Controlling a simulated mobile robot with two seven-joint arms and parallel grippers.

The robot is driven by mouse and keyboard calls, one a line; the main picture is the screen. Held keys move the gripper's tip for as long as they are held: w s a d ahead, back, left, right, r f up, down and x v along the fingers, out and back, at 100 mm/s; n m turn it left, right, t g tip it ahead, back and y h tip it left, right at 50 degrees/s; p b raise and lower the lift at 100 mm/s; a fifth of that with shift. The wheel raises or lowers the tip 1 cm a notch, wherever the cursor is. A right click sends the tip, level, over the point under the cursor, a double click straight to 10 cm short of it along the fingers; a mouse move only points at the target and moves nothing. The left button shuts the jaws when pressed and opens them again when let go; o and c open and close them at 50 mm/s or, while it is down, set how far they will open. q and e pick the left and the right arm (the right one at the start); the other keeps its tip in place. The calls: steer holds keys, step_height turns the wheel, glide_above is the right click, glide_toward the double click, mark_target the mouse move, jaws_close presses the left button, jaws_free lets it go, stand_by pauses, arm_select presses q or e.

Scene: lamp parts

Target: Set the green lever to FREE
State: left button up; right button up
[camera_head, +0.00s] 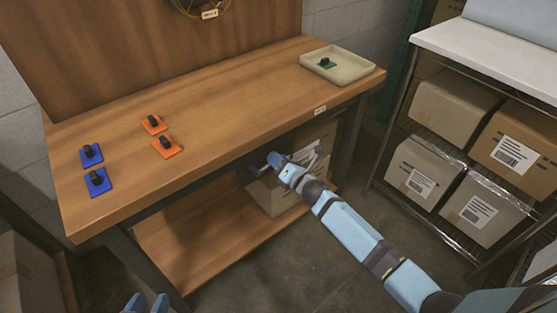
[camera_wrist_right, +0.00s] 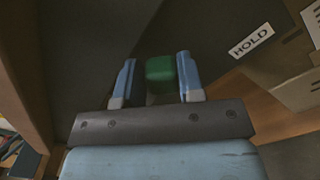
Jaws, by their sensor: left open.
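The green lever (camera_wrist_right: 160,68) shows in the right wrist view as a green block-like end between my right gripper's two blue fingers. Narrow gaps show on both sides of it, so the fingers look open around or just short of it. A white HOLD label (camera_wrist_right: 250,40) is to the right of it on a dark surface. No FREE label is readable. In the head view my right gripper (camera_head: 275,160) is at the table's front underside, and the lever cannot be made out there. My left gripper (camera_head: 148,303) is open and empty at the bottom edge, in front of the table.
The wooden table (camera_head: 225,105) holds two blue plates (camera_head: 97,182), two orange plates (camera_head: 167,147) with black parts, and a pale tray (camera_head: 337,67) with a green piece. A box (camera_head: 275,195) stands on the lower shelf. A rack with boxes (camera_head: 424,172) is at right.

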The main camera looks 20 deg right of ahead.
jaws_close()
steer(key=shift+s+a+r+n, duration=0.1)
steer(key=shift+a+r+n, duration=0.1)
steer(key=shift+r+n, duration=0.6)
arm_select(q)
steer(key=shift+d+f, duration=0.1)
arm_select(e)
steer(key=shift+s+a+r+n, duration=0.1)
steer(key=shift+a+r+n, duration=0.1)
steer(key=shift+n, duration=0.45)
steer(key=shift+s+a+r+n, duration=0.1)
steer(key=shift+a+r+n, duration=0.05)
steer(key=shift+n, duration=0.5)
steer(key=o, duration=0.6)
jaws_free()
arm_select(q)
steer(key=shift+s+a+f+g+p, duration=0.3)
steer(key=shift+a+f+p, duration=0.05)
steer(key=shift+f+p, duration=0.15)
arm_select(e)
steer(key=v, duration=1.3)
steer(key=shift+s+d, duration=0.15)
steer(key=shift+s, duration=0.2)
steer(key=shift+r, duration=0.15)
